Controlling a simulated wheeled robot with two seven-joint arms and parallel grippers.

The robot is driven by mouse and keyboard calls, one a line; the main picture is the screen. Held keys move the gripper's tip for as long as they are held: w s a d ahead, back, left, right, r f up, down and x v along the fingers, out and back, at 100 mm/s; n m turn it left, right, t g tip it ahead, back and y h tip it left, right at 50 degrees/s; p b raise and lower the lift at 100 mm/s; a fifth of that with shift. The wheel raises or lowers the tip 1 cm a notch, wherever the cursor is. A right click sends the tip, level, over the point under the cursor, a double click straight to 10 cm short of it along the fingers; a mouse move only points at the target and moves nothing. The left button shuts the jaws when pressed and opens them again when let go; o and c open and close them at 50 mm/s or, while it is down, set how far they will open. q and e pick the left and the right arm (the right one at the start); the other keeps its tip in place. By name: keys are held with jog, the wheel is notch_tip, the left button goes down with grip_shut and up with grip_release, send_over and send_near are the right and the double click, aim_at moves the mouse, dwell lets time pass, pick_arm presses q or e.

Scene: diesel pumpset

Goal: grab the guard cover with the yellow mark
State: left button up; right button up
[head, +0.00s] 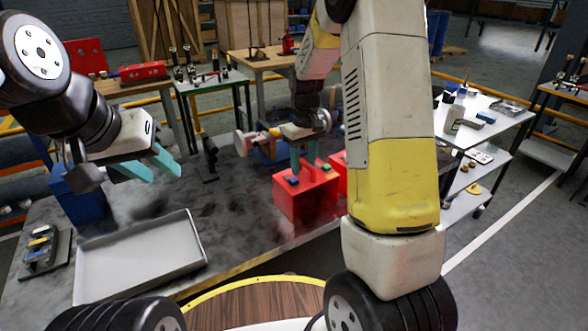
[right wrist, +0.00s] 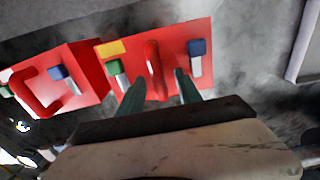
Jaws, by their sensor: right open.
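The red guard cover with the yellow mark (right wrist: 215,55) lies under my right gripper in the right wrist view; it also shows as a red block (head: 293,207) in the head view. Its yellow mark (right wrist: 110,47) is at its upper left, with green and blue pieces on the same face. My right gripper (right wrist: 157,82) is open, its fingers on either side of the cover's red handle (right wrist: 153,60); contact cannot be told. It shows in the head view too (head: 303,160). My left gripper (head: 164,173) is open and empty above the table's left part.
A second red cover (right wrist: 88,65) stands close to the left in the right wrist view, partly behind my arm in the head view (head: 338,165). An empty grey tray (head: 140,257) lies at the table's front left. A blue block (head: 78,197) stands behind it.

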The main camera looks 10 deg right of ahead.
jog(key=shift+f, duration=0.1)
jog(key=shift+c, duration=0.2)
grip_shut()
dwell(1.2)
